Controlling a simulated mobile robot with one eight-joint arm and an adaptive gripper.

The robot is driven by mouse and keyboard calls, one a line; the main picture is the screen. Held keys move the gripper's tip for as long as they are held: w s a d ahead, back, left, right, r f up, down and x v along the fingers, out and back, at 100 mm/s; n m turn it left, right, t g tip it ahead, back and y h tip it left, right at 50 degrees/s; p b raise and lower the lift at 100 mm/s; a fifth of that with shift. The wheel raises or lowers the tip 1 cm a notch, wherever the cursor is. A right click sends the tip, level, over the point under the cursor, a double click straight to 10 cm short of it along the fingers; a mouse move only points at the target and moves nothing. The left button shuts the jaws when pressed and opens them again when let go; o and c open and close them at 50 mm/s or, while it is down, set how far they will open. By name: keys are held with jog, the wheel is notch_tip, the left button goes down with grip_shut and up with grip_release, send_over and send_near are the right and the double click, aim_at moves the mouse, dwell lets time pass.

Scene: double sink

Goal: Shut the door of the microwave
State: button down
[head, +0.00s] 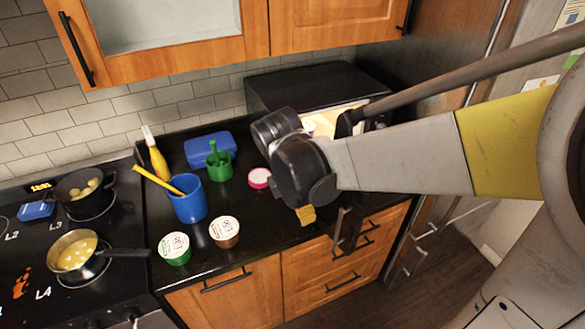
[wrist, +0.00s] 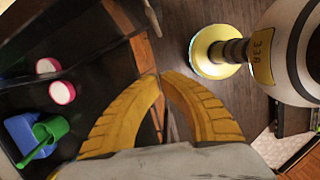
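The black microwave (head: 318,86) stands at the back right of the counter. Its lit interior (head: 350,115) shows, so it is open. A dark upright piece (head: 346,232) at the counter's front edge looks like part of its swung-out door; my arm hides much of it. My gripper (head: 306,214) is over the front of the counter, just left of that piece. In the wrist view its two yellow fingers (wrist: 159,78) curve together until their tips nearly meet, with nothing seen held between them. I cannot tell whether they touch the door.
A blue cup (head: 188,204), a brown-sided tub (head: 224,232), a green tub (head: 174,249), a green cup (head: 219,164) and a blue container (head: 210,148) stand left of my gripper. A pan (head: 73,254) sits on the stove. Wooden cabinets (head: 185,50) hang above.

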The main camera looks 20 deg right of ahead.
jog(key=d+f+b, duration=0.3)
jog(key=d+f, duration=0.3)
jog(key=f, duration=0.3)
jog(key=shift+d+f+n, duration=0.25)
jog(key=shift+f+n, duration=0.05)
jog(key=shift+f, duration=0.05)
jog(key=shift+d, duration=0.1)
